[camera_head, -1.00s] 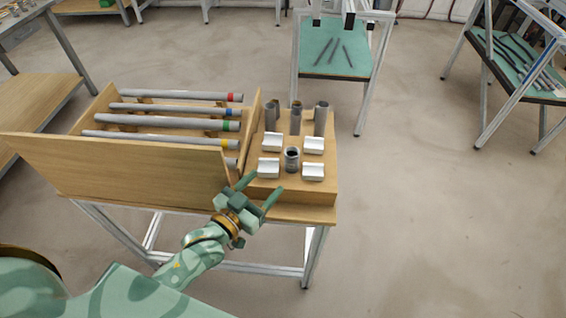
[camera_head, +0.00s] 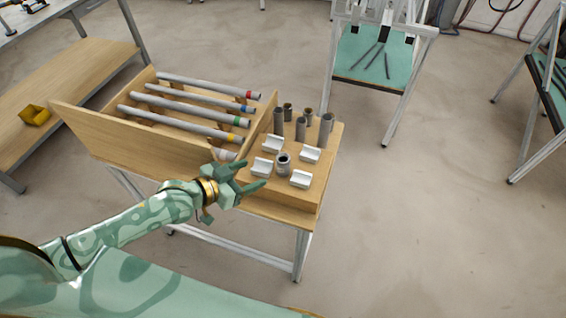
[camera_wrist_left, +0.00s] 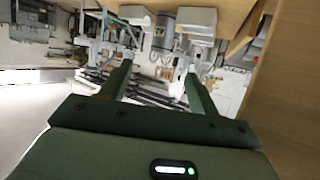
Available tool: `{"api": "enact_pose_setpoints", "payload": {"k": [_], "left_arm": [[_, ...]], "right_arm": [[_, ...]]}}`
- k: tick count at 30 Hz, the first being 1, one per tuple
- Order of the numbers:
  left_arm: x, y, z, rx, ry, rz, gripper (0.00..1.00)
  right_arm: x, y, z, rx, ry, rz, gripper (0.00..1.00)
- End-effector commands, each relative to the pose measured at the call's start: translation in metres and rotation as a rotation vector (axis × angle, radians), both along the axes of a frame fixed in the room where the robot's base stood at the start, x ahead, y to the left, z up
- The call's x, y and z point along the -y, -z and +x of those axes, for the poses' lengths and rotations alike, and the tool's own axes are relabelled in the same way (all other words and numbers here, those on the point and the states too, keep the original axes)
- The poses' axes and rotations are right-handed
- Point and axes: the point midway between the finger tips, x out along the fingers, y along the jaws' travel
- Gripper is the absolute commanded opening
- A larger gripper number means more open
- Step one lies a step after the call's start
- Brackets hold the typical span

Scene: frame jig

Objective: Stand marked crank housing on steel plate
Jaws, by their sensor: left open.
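My left gripper (camera_head: 254,174) is open and empty, at the front left edge of the wooden block (camera_head: 284,202). A short grey cylinder with a dark open top (camera_head: 283,164) stands upright among several white cradles (camera_head: 309,155) on the block. Several taller grey cylinders (camera_head: 301,130) stand upright behind them. I cannot tell which one is the marked crank housing, and no mark shows clearly. No steel plate can be made out. In the left wrist view, the open fingers (camera_wrist_left: 157,66) have nothing between them; a grey cylinder (camera_wrist_left: 163,28) and white cradles (camera_wrist_left: 197,21) lie beyond. My right gripper is out of view.
A wooden rack (camera_head: 140,138) left of the block holds several grey tubes (camera_head: 192,101) with coloured bands. A wooden divider stands between rack and block. A green-topped stand (camera_head: 372,55) with dark rods is behind. Open floor lies right.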

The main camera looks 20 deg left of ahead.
Motion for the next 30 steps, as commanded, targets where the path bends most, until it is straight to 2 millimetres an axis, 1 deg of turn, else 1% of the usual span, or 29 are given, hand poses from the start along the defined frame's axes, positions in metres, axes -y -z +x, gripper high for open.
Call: {"api": "enact_pose_setpoints", "payload": {"k": [1,4,6,9,12,17,24,27,30], "left_arm": [[0.007,0.006,0.010,0.002,0.000,-0.004,0.61],[0.020,0.017,0.031,0.002,-0.001,-0.004,0.61],[0.027,0.024,0.044,0.002,-0.002,-0.004,0.61],[0.038,0.031,0.060,0.002,0.000,-0.002,0.61],[0.044,0.036,0.070,0.001,-0.001,-0.003,0.61],[0.050,0.040,0.080,0.002,0.000,-0.001,0.61],[0.066,0.054,0.111,0.002,-0.001,-0.003,0.61],[0.070,0.056,0.117,0.001,0.001,-0.002,0.61],[0.071,0.056,0.118,0.002,0.000,-0.001,0.61]], "right_arm": [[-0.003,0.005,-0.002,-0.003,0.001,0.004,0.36],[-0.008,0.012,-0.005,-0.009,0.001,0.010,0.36],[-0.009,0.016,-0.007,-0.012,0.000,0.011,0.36],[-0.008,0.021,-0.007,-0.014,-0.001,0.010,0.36],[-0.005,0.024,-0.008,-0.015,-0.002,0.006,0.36],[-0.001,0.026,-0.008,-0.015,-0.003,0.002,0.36],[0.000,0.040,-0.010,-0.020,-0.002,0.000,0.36],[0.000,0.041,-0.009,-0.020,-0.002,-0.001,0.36],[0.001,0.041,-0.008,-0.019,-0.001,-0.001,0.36]]}}
